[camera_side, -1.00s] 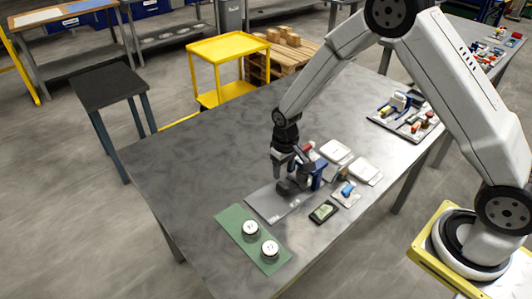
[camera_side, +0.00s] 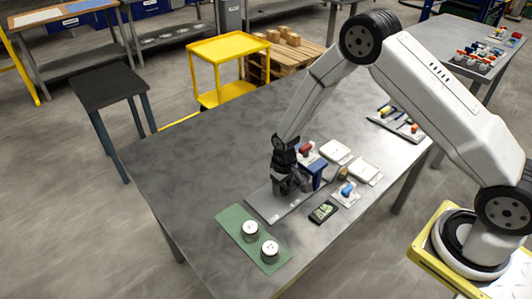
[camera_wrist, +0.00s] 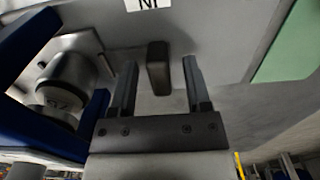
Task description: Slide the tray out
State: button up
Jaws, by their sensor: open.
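A dark upright handle block (camera_wrist: 158,68) stands on a grey plate (camera_wrist: 225,35) in the wrist view. I take this to be the tray's handle. My gripper (camera_wrist: 160,64) is open, with one finger on each side of the handle and a visible gap to both. In the side view my gripper (camera_side: 284,190) points down over the grey plate (camera_side: 264,207), in front of the blue press frame (camera_side: 316,170), and hides the handle. In the wrist view the blue frame (camera_wrist: 35,125) is at the left, with a marked metal cylinder (camera_wrist: 68,82) beside it.
A green mat (camera_side: 233,217) with two metal weights (camera_side: 250,231) lies at the plate's near-left end. A dark-framed device (camera_side: 323,211), a blue-topped item (camera_side: 347,189) and white trays (camera_side: 336,151) lie to the right. The table's left half is clear.

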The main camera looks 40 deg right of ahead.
grip_shut()
dwell(1.4)
